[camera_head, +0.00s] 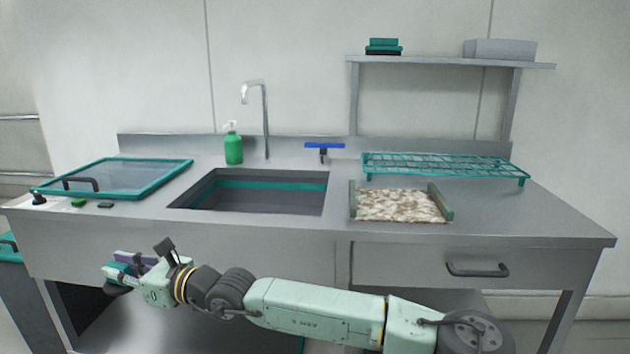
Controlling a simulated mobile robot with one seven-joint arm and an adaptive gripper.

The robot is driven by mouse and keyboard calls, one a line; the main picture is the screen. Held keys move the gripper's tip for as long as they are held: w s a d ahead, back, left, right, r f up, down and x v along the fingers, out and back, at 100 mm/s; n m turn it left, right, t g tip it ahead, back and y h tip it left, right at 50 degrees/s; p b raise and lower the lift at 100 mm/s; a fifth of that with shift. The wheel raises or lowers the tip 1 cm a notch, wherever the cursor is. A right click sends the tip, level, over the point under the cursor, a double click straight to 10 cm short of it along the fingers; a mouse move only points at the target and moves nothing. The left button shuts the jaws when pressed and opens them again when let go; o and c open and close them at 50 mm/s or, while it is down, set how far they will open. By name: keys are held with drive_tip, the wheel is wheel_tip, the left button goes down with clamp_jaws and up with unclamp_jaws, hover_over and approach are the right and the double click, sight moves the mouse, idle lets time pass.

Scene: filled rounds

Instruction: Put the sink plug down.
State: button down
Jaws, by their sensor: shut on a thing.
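My gripper (120,271) is at the lower left, in front of the counter's front panel and below the counter top. It is shut on a small teal and dark thing, which I take to be the sink plug (117,269); the fingers partly hide it and its exact shape is hard to tell. The sink (250,205) is a rectangular basin in the counter, behind and to the right of my gripper, with a teal band inside. My gripper is apart from the sink and the counter top.
Bare counter lies front right.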

drive_tip(key=w+d+f+m+t+h, duration=0.35)
drive_tip(key=w+d+f+t, duration=0.2)
drive_tip(key=d+f, duration=0.6)
drive_tip(key=w+d+f+m+t+h, duration=0.35)
drive_tip(key=w+d+f+t, duration=0.2)
drive_tip(key=d+f, duration=0.6)
drive_tip(key=s+d+f+m+t+h, duration=0.1)
drive_tip(key=s+d+f+m+h, duration=0.2)
drive_tip(key=d+f, duration=0.2)
drive_tip(key=s+d+f+m+t+h, duration=0.1)
drive_tip(key=s+d+f+h, duration=0.3)
drive_tip(key=f, duration=0.7)
drive_tip(key=s+d+f+m+t+h, duration=0.1)
drive_tip(key=s+d+f+m+h, duration=0.2)
drive_tip(key=d+f, duration=0.3)
wheel_tip(320, 180, down, 2)
drive_tip(key=shift+s+d+f+m+h, duration=0.2)
drive_tip(key=shift+s+m+h, duration=0.1)
drive_tip(key=shift+m, duration=0.5)
drive_tip(key=shift+w+r, duration=0.1)
